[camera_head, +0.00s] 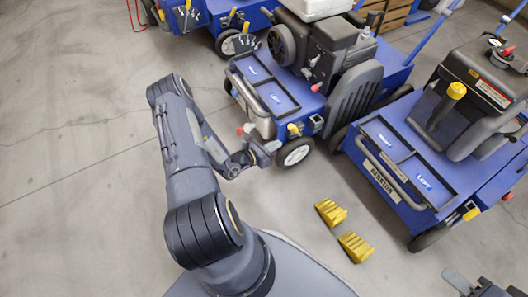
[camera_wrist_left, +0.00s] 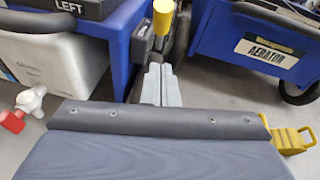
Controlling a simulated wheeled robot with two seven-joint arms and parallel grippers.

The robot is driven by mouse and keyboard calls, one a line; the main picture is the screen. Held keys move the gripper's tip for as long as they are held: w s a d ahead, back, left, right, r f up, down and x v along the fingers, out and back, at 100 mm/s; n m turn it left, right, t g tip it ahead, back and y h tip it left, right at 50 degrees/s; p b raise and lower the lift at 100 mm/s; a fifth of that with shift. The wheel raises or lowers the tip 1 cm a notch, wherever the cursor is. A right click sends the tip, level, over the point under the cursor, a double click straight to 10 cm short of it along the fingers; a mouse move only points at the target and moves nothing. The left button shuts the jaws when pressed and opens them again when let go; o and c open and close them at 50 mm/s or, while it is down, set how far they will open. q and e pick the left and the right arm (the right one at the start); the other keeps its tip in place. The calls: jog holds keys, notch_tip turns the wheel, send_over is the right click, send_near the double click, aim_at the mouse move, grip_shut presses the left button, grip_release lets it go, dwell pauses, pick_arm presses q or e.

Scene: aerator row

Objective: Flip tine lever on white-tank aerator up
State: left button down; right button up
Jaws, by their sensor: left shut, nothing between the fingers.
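The white-tank aerator (camera_head: 262,85) is the blue machine in the middle of the head view. Its white tank (camera_wrist_left: 50,75) shows at left in the left wrist view, with a red-handled valve (camera_wrist_left: 22,112). The tine lever has a yellow grip (camera_head: 293,129) at the machine's front right corner; in the left wrist view the yellow grip (camera_wrist_left: 163,18) stands above my fingertips. My left gripper (camera_head: 273,148) is shut and empty, just in front of and below the lever. I cannot tell whether it touches. My right gripper (camera_head: 462,283) is partly in view at bottom right.
Another blue aerator (camera_head: 405,175) stands close on the right, with a narrow gap between. Two yellow wheel chocks (camera_head: 331,212) (camera_head: 355,247) lie on the floor in front. Another machine (camera_head: 200,20) stands behind. The floor at left is clear.

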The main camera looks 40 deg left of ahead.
aim_at(295, 131)
pick_arm(q)
jog(key=shift+w+d+r+b, duration=0.15)
jog(key=shift+w+r+b, duration=0.1)
jog(key=shift+w, duration=0.55)
jog(key=shift+w+d+r+b, duration=0.2)
jog(key=shift+w+r, duration=0.1)
jog(key=shift+w, duration=0.5)
jog(key=shift+w+d+r+b, duration=0.15)
jog(key=shift+w+r, duration=0.1)
jog(key=shift+w, duration=0.55)
